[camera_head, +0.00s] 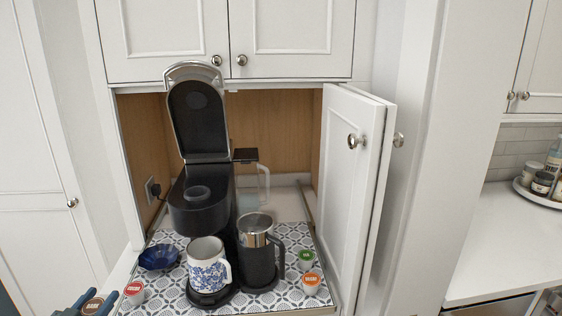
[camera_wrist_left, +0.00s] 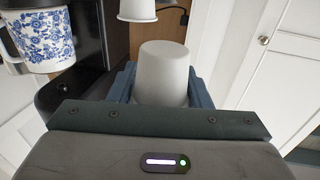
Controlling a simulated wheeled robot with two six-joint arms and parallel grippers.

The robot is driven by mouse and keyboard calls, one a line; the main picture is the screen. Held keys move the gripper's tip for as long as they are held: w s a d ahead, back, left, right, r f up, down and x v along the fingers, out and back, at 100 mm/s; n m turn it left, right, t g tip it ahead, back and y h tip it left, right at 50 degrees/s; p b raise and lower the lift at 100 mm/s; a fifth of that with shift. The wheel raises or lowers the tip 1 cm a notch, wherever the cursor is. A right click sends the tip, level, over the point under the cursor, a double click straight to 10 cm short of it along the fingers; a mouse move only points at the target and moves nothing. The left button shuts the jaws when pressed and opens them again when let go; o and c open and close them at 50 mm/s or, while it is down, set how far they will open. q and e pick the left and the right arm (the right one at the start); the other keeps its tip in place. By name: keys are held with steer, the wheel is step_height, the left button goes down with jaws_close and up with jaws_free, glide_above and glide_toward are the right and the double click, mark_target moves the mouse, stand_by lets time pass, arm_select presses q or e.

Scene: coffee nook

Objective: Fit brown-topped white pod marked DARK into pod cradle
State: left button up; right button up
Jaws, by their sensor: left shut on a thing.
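The brown-topped white pod (camera_head: 92,306) is at the lower left edge of the head view, its lettering too small to read. My left gripper (camera_head: 84,303) is shut on it, with blue-grey fingers on either side. In the left wrist view the white pod (camera_wrist_left: 163,72) stands between the fingers (camera_wrist_left: 160,90), its brown top out of sight. The pod cradle (camera_head: 197,194) is the dark round seat in the black coffee machine (camera_head: 202,219), whose lid (camera_head: 198,115) stands open. The gripper is left of, in front of and apart from the machine. My right gripper is not in view.
A red-topped pod (camera_head: 134,293) stands close beside the gripper. A blue bowl (camera_head: 158,257), a floral mug (camera_head: 207,265) and a steel-topped black press (camera_head: 257,250) surround the machine's front. Green (camera_head: 306,259) and orange (camera_head: 311,283) pods stand right. An open cabinet door (camera_head: 350,190) bounds the right.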

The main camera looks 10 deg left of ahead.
arm_select(q)
steer(key=shift+n+y, duration=0.5)
steer(key=shift+y, duration=0.1)
steer(key=f, duration=0.1)
steer(key=s+d+f, duration=0.1)
steer(key=f, duration=0.1)
steer(key=s+f, duration=0.1)
steer(key=f, duration=0.1)
steer(key=shift+s+d, duration=0.15)
steer(key=s+d+f+m+h, duration=0.1)
steer(key=s+d+f, duration=0.15)
steer(key=d, duration=0.55)
steer(key=s+d+f+m+h, duration=0.15)
steer(key=d+f, duration=0.25)
steer(key=d, duration=0.5)
steer(key=w+d+r+b, duration=0.1)
steer(key=w+d+r, duration=0.1)
steer(key=d+r, duration=0.4)
steer(key=shift+w+d+n, duration=0.25)
steer(key=shift+d+n, duration=0.2)
steer(key=shift+d, duration=0.65)
